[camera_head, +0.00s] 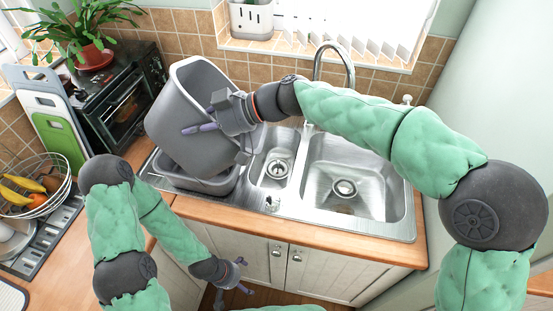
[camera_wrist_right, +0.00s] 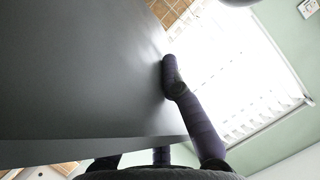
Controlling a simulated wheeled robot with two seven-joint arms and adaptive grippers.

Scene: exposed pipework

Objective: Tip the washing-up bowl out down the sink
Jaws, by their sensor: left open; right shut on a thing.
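The grey washing-up bowl (camera_head: 180,135) is tipped steeply on its side above the left part of the sink, its opening facing up and right. My right gripper (camera_head: 213,117) is shut on it at its right side; the bowl's grey wall (camera_wrist_right: 75,80) fills the left of the right wrist view. The steel sink (camera_head: 345,185) has a large right basin and a small middle basin (camera_head: 270,165), each with a drain. My left gripper (camera_head: 236,272) is open and empty, low in front of the cabinet doors. The bowl's contents cannot be seen.
A second grey tub (camera_head: 205,183) sits under the bowl. The tap (camera_head: 335,60) arches behind the sink. A plant (camera_head: 85,30), a small oven (camera_head: 125,100), chopping boards (camera_head: 50,120) and a fruit basket (camera_head: 35,185) stand at left. The right basin looks empty.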

